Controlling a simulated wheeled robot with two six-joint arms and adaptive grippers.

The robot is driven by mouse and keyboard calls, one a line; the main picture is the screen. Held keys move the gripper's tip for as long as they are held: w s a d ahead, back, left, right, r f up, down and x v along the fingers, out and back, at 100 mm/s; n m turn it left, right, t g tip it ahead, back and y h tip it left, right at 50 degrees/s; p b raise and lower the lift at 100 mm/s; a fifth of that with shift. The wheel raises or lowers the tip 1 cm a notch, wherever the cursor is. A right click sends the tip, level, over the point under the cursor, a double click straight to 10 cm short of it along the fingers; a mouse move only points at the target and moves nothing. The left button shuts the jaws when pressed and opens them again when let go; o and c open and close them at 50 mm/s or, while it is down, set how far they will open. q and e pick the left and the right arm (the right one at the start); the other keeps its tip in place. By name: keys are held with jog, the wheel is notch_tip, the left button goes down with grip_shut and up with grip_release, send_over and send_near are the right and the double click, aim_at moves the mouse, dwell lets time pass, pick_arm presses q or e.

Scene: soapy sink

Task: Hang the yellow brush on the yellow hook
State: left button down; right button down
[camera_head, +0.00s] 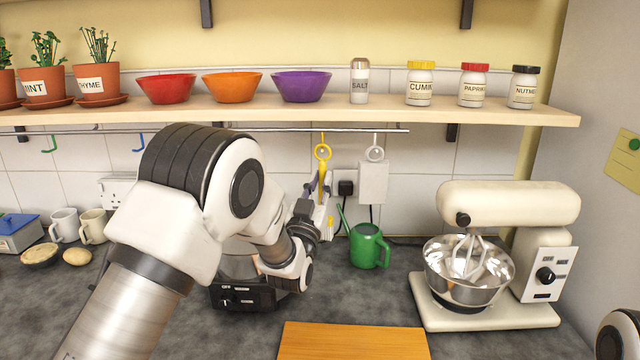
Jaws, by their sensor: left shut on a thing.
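The yellow brush (322,178) is upright below the rail, with its ring at the top and its lower part hidden by my left gripper. The yellow hook (322,137) hangs from the rail directly above the ring. The ring and the hook meet or overlap in the picture; I cannot tell whether the ring is around the hook or just in front of it. My left gripper (325,212) is shut on the brush below the ring, its fingers partly hidden by the arm's wrist. My right gripper is out of view; only a bit of my right arm shows at the bottom right.
The rail (290,130) runs under the shelf (330,110), with green and blue hooks at left and a white item (374,180) hanging to the right. A green watering can (368,247), a stand mixer (500,250) and a wooden board (352,341) are on the counter.

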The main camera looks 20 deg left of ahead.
pick_arm(q)
jog(key=c, duration=1)
grip_release()
